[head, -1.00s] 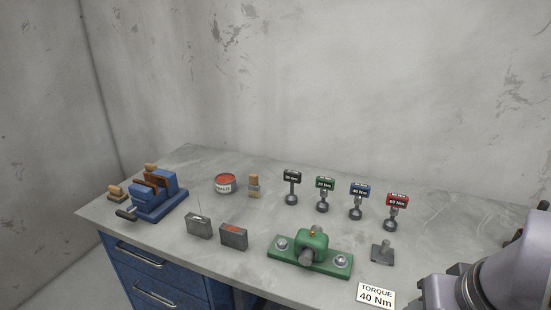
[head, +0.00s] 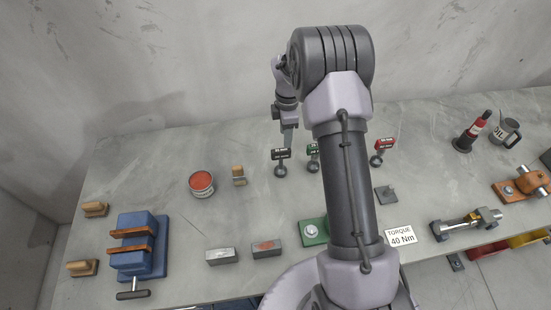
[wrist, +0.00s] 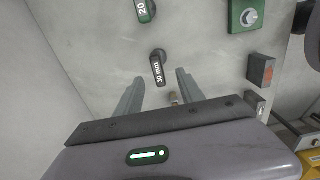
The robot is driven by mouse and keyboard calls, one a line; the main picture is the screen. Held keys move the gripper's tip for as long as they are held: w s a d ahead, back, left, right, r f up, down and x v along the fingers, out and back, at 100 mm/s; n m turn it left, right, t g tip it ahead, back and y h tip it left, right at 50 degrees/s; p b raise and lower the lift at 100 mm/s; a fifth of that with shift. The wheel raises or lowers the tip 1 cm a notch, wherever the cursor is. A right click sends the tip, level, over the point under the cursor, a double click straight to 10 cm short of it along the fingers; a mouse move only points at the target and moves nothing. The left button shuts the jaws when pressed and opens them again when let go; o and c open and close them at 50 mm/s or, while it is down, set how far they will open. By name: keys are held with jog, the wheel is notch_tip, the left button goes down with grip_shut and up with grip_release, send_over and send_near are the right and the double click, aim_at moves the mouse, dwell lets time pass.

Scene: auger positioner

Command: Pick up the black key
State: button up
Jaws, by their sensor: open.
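The black key (head: 281,155) stands upright on the grey bench, leftmost in the row of torque keys, with a flat black head on a metal socket foot. In the wrist view the black key (wrist: 157,68) shows white lettering that seems to read 30 mm. My gripper (head: 288,140) is open and empty, just behind and above the black key in the head view. In the wrist view the two fingertips of my gripper (wrist: 160,72) stand apart on either side of the key's head; I cannot tell the height gap.
A green key (head: 313,153) stands close to the right, then a red key (head: 382,148); my arm hides the space between. The green fixture (head: 314,232) is partly hidden by my arm.

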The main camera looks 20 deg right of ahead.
aim_at(281, 150)
jog(key=f, duration=0.6)
jog(key=w+a+f, duration=0.1)
jog(key=f, duration=0.2)
jog(key=shift+f, duration=0.4)
jog(key=shift+r, duration=0.1)
grip_shut()
